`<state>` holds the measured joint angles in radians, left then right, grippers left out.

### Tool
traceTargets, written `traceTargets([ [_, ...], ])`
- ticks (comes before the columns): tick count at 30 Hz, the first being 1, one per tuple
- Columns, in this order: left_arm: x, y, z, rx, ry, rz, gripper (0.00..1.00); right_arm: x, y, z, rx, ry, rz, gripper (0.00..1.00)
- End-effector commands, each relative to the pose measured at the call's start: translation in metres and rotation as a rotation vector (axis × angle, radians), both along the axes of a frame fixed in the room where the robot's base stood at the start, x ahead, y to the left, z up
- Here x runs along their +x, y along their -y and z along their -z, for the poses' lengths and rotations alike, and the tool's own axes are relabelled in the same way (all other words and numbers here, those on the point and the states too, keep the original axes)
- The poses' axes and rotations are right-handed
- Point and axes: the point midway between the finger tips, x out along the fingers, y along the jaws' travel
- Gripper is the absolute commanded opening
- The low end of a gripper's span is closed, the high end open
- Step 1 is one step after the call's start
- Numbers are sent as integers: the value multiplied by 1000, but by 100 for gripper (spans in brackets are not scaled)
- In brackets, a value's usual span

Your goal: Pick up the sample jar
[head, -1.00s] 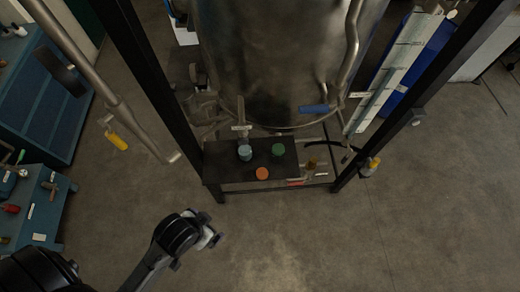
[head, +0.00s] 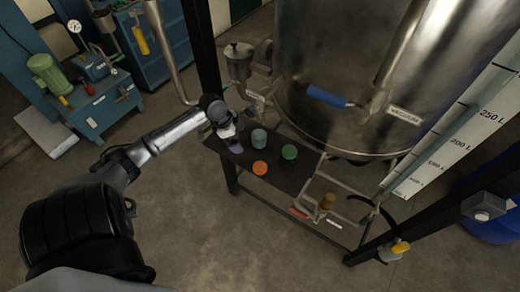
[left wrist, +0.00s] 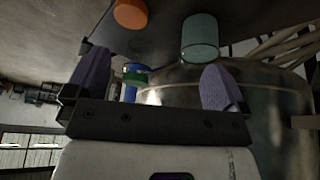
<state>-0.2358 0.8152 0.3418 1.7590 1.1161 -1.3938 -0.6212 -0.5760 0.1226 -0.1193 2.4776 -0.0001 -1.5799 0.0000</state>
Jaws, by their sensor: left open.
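The sample jar seems to be the teal, see-through cylinder (head: 259,138) standing upright on the dark shelf in front of the steel tank. It also shows at the top of the left wrist view (left wrist: 200,38). My left gripper (head: 233,142) is at the shelf's left end, just left of the jar and apart from it. In the left wrist view its two purple fingers (left wrist: 157,78) are spread with nothing held between them. The jar appears beyond the right finger. My right gripper is not in view.
An orange disc-like item (head: 260,168) and a green-topped item (head: 289,152) are close to the jar on the dark shelf (head: 276,178). The steel tank (head: 340,60) with a blue-handled valve (head: 326,96) stands behind. Frame posts flank the shelf. Open floor lies in front.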

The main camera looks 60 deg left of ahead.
Motion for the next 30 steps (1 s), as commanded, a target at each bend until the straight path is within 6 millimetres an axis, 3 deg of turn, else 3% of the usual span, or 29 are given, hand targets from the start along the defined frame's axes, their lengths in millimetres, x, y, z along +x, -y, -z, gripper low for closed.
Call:
traceTargets([
  [1,8,-17,3,-6,28,-4,100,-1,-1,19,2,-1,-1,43],
  [3,17,-34,-7,-21,65,-3,100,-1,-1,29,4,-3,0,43],
  [10,33,-61,-27,-49,143,-4,100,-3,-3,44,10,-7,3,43],
  [24,68,-45,26,-56,154,-5,100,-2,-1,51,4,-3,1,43],
  [30,73,-42,36,-54,153,-3,100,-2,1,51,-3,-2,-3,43],
])
